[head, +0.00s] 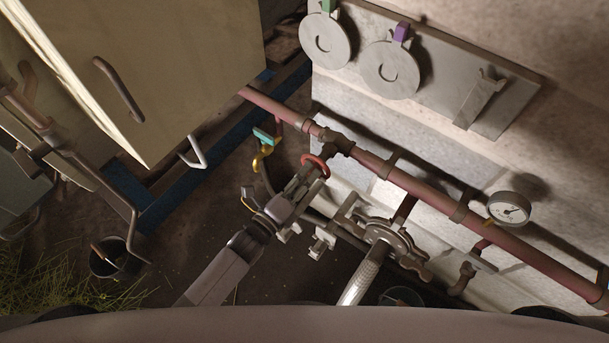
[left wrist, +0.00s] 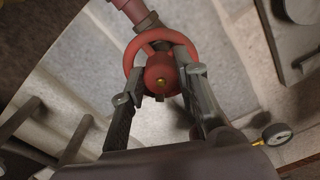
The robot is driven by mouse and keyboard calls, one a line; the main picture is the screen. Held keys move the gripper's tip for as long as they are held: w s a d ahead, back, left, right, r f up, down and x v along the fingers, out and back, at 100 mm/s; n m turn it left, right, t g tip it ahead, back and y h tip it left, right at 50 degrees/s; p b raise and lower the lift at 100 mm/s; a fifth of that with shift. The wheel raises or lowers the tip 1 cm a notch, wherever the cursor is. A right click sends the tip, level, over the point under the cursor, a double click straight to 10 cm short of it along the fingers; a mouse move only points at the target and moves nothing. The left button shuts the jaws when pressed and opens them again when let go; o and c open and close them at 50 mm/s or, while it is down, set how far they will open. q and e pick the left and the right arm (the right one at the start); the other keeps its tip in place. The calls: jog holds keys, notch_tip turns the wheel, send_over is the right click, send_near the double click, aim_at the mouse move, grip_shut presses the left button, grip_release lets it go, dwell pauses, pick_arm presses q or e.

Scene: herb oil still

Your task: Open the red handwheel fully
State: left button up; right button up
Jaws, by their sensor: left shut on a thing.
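The red handwheel (head: 318,158) sits below a red pipe in the middle of the head view, partly hidden by my left gripper. In the left wrist view the handwheel (left wrist: 155,36) shows as a red ring with a red hub and a small brass-coloured tip at its centre. My left gripper (head: 309,176) reaches up to the handwheel from the lower left. In the left wrist view the fingers of the gripper (left wrist: 161,88) stand on either side of the hub, inside or across the lower part of the ring, shut on the handwheel. My right gripper does not show.
The red pipe (head: 425,195) runs along the pale wall, with a round gauge (head: 508,209) at right. A yellow-and-teal fitting (head: 263,147) hangs left of the handwheel. A grey valve or flange (head: 385,236) with a silver hose (head: 362,277) stands to the right. A cabinet (head: 180,60) fills the upper left.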

pick_arm(q)
jog(key=shift+n, duration=0.3)
jog(key=n, duration=1.1)
jog(key=shift+f+p, duration=0.25)
jog(key=shift+p, duration=0.1)
jog(key=shift+s+d+n+b, duration=0.1)
jog(key=shift+n+b, duration=0.95)
jog(key=shift+n, duration=4.35)
jog(key=shift+s+d+n+b, duration=0.1)
jog(key=shift+n+b, duration=0.95)
jog(key=shift+n, duration=4.35)
jog(key=shift+s+d+n+b, duration=0.1)
jog(key=shift+n+b, duration=0.95)
jog(key=shift+n, duration=4.35)
jog(key=shift+r, duration=0.1)
